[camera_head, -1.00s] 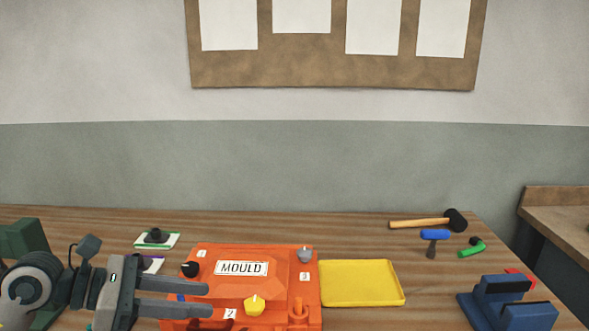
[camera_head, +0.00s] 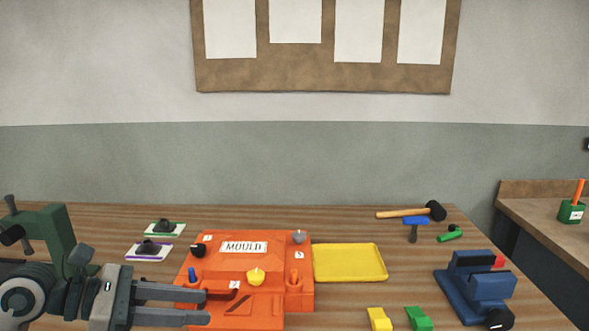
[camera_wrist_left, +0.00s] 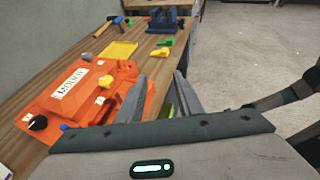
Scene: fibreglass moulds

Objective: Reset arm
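My left gripper (camera_head: 208,306) is open and empty, with its two fingers apart in front of the orange mould (camera_head: 275,308). In the head view the fingers overlap the mould's front left part; I cannot tell whether they touch it. In the left wrist view the open fingers (camera_wrist_left: 160,88) point away over the bench's front edge, right of the mould (camera_wrist_left: 75,100). A dark arm part, likely my right arm, comes in at the right of the left wrist view. Its gripper end is too unclear to read, and the right gripper does not show in the head view.
A yellow tray (camera_head: 350,262) lies right of the mould. A blue vise (camera_head: 478,290), a mallet (camera_head: 405,212), a yellow block (camera_head: 379,319) and a green block (camera_head: 419,319) are further right. Two pads (camera_head: 165,229) (camera_head: 149,251) and a green clamp-like thing (camera_head: 52,235) are at left.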

